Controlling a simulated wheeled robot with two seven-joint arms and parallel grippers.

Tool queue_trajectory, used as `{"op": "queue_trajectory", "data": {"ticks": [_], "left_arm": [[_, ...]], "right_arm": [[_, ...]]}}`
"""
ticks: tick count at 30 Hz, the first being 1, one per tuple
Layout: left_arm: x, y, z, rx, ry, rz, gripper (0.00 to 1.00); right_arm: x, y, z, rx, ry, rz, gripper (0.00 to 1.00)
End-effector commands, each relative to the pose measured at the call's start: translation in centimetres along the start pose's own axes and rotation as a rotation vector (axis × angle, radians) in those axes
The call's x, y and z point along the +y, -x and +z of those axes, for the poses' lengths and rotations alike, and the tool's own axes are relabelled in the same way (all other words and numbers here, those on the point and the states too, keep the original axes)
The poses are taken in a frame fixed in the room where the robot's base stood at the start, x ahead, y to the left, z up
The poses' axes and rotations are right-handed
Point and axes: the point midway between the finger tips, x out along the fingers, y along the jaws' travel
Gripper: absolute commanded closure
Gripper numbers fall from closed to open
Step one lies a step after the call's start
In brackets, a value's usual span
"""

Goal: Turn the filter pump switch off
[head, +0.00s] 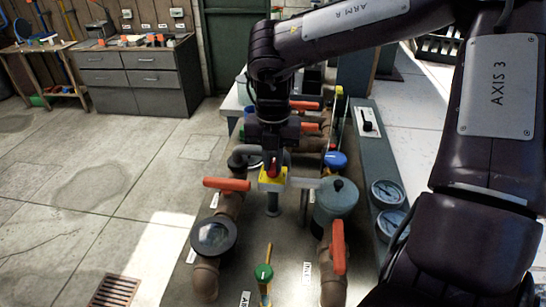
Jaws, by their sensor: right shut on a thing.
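A small yellow switch box with a red knob (272,184) stands on a grey post in the middle of the pipework. I take it for the filter pump switch; no readable label confirms this. My right gripper (273,165) points down from above with its fingertips at the red knob, and it is shut on the knob. The fingers and the wrist hide the knob's upper part, so its turned position is hard to tell. My left gripper is out of view.
Orange-handled valves (227,184) sit close around the box, with another valve handle (338,246) at front right. A grey pump pot (336,203) stands right of it. A panel with a black lever (367,125) and gauges (388,194) is farther right. Open floor lies left.

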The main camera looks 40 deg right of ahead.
Motion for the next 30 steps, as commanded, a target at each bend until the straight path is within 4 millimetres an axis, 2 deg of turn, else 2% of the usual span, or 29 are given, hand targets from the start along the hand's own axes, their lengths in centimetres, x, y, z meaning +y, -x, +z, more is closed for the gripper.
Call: {"op": "queue_trajectory", "data": {"ticks": [5,6,11,21,30], "left_arm": [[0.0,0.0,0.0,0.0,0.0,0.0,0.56],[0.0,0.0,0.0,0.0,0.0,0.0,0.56],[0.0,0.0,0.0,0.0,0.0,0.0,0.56],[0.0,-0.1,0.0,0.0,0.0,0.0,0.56],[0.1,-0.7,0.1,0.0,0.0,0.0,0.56]], "right_arm": [[0.1,0.1,0.1,-0.002,0.003,0.002,1.0],[0.1,0.1,0.1,-0.003,0.003,0.002,0.83],[0.1,0.1,0.0,-0.002,0.002,0.002,0.64],[0.1,0.5,0.1,-0.002,0.001,0.001,0.64],[0.1,5.3,0.1,-0.006,0.0,0.003,0.64]]}}
